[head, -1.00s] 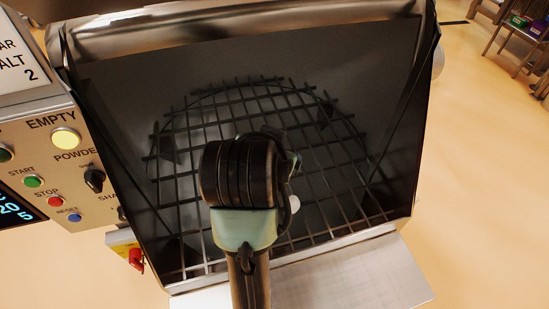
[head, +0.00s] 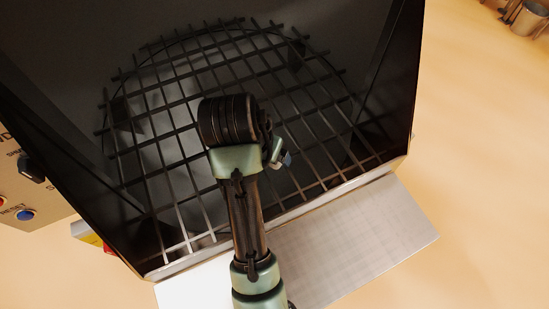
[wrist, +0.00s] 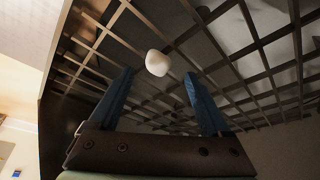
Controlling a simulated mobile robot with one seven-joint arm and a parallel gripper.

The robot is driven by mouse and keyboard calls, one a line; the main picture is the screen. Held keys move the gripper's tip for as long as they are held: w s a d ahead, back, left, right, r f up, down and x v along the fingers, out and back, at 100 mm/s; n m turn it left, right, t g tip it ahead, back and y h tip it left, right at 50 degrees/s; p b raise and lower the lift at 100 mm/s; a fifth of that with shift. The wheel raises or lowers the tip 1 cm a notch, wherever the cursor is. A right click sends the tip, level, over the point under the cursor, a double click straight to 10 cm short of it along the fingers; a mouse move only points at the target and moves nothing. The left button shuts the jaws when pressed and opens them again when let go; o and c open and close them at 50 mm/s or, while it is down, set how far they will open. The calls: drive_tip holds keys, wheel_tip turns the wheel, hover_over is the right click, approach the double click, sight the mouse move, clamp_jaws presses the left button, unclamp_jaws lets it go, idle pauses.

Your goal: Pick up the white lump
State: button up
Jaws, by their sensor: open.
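The white lump (wrist: 157,63) is small and rounded. In the wrist view it lies at the dark bar grid, ahead of my gripper (wrist: 159,82) and between the lines of its two blue fingers. The fingers are apart with nothing between them, and the lump appears just beyond their tips. In the head view my gripper (head: 284,157) shows only in part beside my wrist, over the grid. The lump does not show there; my arm probably hides it.
The grid (head: 185,205) of crossed bars spans the hopper (head: 50,95), whose dark walls rise around it. A metal shelf (head: 350,235) juts from the front edge. A control panel (head: 20,185) stands at the left.

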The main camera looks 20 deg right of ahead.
drive_tip(key=b+x, duration=0.1)
drive_tip(key=x, duration=0.4)
drive_tip(key=shift+d, duration=0.25)
drive_tip(key=shift+c, duration=0.4)
clamp_jaws()
wheel_tip(320, 180, up, 10)
drive_tip(key=p, duration=0.2)
